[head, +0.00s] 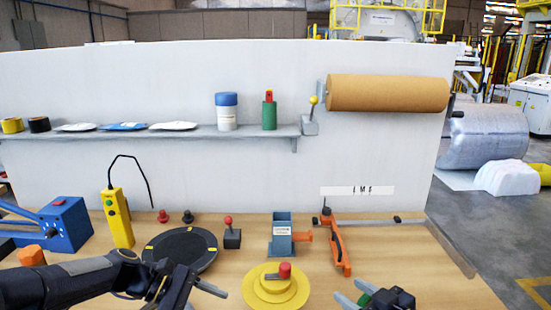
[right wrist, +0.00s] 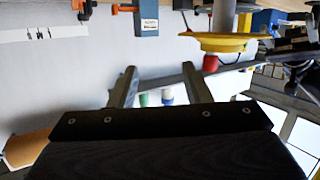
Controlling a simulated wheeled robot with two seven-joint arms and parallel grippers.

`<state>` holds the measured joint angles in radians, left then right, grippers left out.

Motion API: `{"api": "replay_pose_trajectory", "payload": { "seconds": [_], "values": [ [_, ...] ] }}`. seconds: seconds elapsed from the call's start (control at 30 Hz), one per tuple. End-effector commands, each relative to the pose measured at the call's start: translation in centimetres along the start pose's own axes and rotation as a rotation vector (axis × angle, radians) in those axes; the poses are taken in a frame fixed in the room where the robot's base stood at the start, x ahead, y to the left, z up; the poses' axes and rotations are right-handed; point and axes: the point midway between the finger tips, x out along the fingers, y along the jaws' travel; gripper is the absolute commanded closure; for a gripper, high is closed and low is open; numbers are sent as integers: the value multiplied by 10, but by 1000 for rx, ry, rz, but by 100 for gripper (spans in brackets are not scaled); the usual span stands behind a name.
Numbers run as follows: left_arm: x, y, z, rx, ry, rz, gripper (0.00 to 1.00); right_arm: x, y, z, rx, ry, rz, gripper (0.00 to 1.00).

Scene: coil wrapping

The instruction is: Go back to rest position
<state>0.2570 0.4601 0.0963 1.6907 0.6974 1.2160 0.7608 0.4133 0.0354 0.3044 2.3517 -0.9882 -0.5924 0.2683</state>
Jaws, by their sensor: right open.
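My right gripper (head: 352,293) is at the bottom edge of the head view, above the front of the wooden table (head: 440,285). Its two fingers are apart and hold nothing. In the right wrist view the fingers of the same gripper (right wrist: 158,80) stand wide apart, with only distant background between them. My left arm comes in from the lower left of the head view. Its gripper (head: 207,291) is low over the table, in front of the black round disc (head: 182,250). One grey finger shows clearly; its jaw opening is unclear.
A yellow stepped disc with a red knob (head: 277,287) lies between my grippers. Behind are a blue block (head: 281,235), an orange tool (head: 338,245) and a yellow pendant (head: 118,218). A white panel carries a shelf (head: 190,135) and a brown roll (head: 388,93). The table's right front is clear.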

Motion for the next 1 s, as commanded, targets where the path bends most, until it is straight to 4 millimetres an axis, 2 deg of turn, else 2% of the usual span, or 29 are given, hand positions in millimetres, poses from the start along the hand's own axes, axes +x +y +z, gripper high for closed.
{"api": "replay_pose_trajectory", "payload": {
  "seconds": [0.03, 0.1, 0.2, 0.27, 0.37, 0.53, 0.6, 0.73, 0.83, 1.0],
  "values": [
    [-12, -17, 18, 106, 72, -8, 42, -13, 13, 1, 3, -62, 90, 56],
    [-25, -41, 32, 249, 167, -27, 42, -33, 29, 9, 38, -159, 203, 56],
    [-40, -77, 48, 451, 298, -58, 42, -66, 40, 22, 121, -287, 330, 56],
    [-48, -99, 56, 572, 375, -78, 42, -88, 40, 32, 189, -360, 384, 56],
    [-58, -136, 63, 767, 501, -117, 42, -124, 27, 48, 323, -471, 428, 56],
    [-67, -189, 64, 1061, 688, -193, 42, -169, -21, 69, 552, -621, 369, 56],
    [-68, -204, 61, 1151, 746, -221, 42, -181, -42, 74, 623, -661, 318, 56],
    [-68, -220, 57, 1257, 814, -258, 42, -194, -69, 77, 704, -708, 235, 56],
    [-68, -225, 55, 1292, 835, -272, 42, -199, -79, 77, 729, -725, 203, 56],
    [-67, -225, 54, 1296, 837, -275, 42, -200, -81, 78, 734, -730, 197, 56]
  ]
}}
